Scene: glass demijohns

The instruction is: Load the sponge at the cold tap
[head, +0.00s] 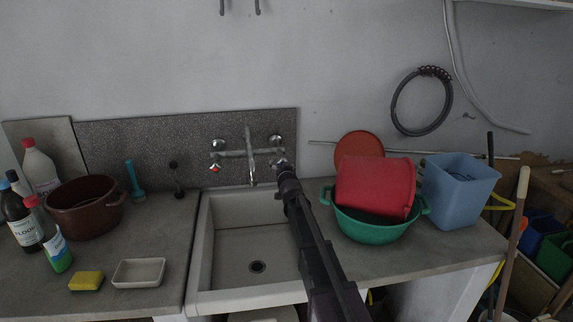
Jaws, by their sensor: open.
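The yellow sponge (87,281) lies on the left counter near its front edge, beside a white soap dish (138,272). The wall tap (250,152) has a spout over the sink and a handle at each side. The left handle has a red mark (215,168). The right handle (278,163) is partly hidden by the end of my arm. My gripper (286,172) is open, at or just in front of the right handle. I cannot tell whether it touches. The sponge is far to its left. No water shows at the spout.
The white sink (230,240) looks empty. A brown pot (86,207) and several bottles (42,170) stand at the left. A green basin (370,228) holding a red bucket (375,187) and a blue bucket (457,190) stand right of the sink.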

